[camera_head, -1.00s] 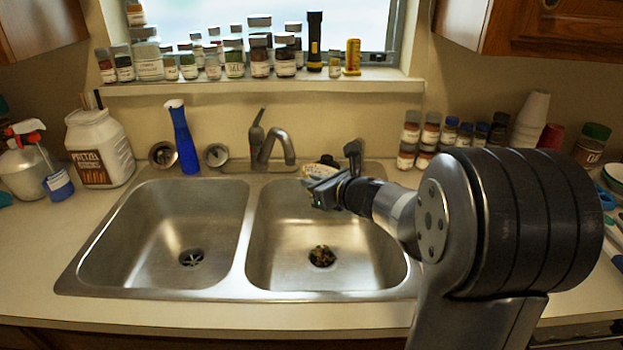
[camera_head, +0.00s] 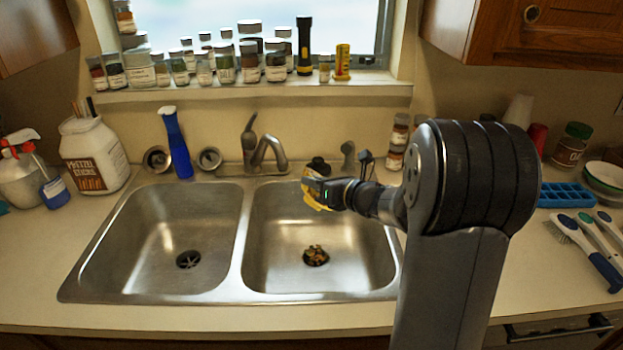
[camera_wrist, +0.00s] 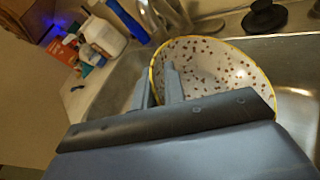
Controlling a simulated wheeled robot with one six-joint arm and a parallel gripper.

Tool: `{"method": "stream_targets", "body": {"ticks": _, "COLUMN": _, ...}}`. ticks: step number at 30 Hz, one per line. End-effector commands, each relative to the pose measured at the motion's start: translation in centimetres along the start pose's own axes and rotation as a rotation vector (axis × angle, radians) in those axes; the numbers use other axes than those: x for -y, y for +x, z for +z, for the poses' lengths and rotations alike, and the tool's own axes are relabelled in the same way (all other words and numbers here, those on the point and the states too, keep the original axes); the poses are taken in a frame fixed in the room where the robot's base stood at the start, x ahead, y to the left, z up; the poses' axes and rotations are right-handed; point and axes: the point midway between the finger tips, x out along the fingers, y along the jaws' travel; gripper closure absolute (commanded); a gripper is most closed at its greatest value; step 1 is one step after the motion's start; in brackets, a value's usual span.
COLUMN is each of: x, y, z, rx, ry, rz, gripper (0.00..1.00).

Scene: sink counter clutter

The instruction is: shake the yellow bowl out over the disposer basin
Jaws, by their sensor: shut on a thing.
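The yellow bowl (camera_head: 317,194) is held above the back of the right basin (camera_head: 350,247), tipped on its side. In the wrist view the bowl (camera_wrist: 225,68) shows a pale inside covered with dark specks and a yellow rim. My gripper (camera_head: 326,193) is shut on the bowl's rim; its fingers (camera_wrist: 160,86) show at the rim's left edge in the wrist view. A small heap of dark and yellowish scraps (camera_head: 316,255) lies at the drain of the right basin, below the bowl. I cannot tell whether the specks are scraps or a pattern.
The left basin (camera_head: 165,235) is empty. The faucet (camera_head: 265,150) stands behind the divider, left of the bowl. Brushes (camera_head: 590,240) and a blue tray (camera_head: 566,195) lie on the right counter.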

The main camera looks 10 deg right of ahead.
Motion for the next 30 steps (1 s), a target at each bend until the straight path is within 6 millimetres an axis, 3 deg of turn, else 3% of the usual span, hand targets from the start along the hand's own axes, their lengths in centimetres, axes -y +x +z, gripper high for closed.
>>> {"method": "stream_targets", "body": {"ticks": 15, "x": 2.1, "y": -0.8, "z": 1.1, "rx": 0.067, "ry": 0.311, "rz": 0.097, "gripper": 1.00}}
{"method": "stream_targets", "body": {"ticks": 30, "x": 2.7, "y": -0.9, "z": 1.1, "rx": 0.086, "ry": 0.401, "rz": 0.127, "gripper": 1.00}}
